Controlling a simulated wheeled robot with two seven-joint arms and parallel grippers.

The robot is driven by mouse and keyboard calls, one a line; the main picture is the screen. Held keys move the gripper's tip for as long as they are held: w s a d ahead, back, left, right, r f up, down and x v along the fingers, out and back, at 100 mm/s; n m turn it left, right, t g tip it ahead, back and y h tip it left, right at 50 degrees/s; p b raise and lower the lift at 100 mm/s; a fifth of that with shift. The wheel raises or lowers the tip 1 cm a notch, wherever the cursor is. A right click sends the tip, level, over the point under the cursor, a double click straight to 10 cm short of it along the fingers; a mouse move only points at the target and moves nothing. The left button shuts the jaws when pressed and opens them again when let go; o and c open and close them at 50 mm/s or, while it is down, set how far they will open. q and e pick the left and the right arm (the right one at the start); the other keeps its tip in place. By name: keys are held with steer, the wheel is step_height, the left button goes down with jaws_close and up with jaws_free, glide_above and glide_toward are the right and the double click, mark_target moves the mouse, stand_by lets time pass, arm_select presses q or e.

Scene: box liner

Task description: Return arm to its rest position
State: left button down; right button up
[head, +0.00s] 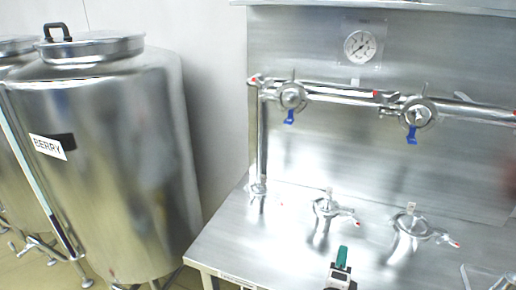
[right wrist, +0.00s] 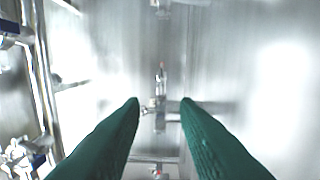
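My right gripper (head: 342,257) shows at the bottom edge of the head view, with a green finger over a dark and white body, in front of the steel bench. In the right wrist view its two green fingers (right wrist: 161,102) stand apart with nothing between them. A blurred steel surface with small fittings lies beyond the fingertips. My left gripper is in neither view.
The steel bench (head: 235,240) carries several valve fittings (head: 410,225). A pipe (head: 335,94) with blue-handled valves (head: 416,112) runs along its back panel, below a gauge (head: 360,47). A large steel tank (head: 110,170) labelled "BERRY" stands at left.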

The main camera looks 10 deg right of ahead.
steer(key=s+a+r+n+t+y, duration=0.1)
steer(key=a+r+n+t+y, duration=0.35)
steer(key=a+n+y, duration=0.8)
steer(key=s+a+f+n+g+y, duration=0.45)
steer(key=s+n+g, duration=0.3)
steer(key=n, duration=0.35)
steer(key=s+d+f+n+g+h, duration=0.1)
steer(key=s+d+f+g+h, duration=0.25)
steer(key=s, duration=0.35)
steer(key=s+d+f+n+g+h, duration=0.25)
steer(key=s+d+f+g, duration=0.2)
steer(key=s, duration=0.35)
step_height(320, 180, down, 25)
steer(key=s+g+h, duration=0.1)
steer(key=s+g, duration=0.1)
steer(key=s+d+f+g, duration=0.1)
steer(key=s+d+f, duration=0.2)
steer(key=s+f, duration=1.3)
steer(key=shift+f, duration=0.4)
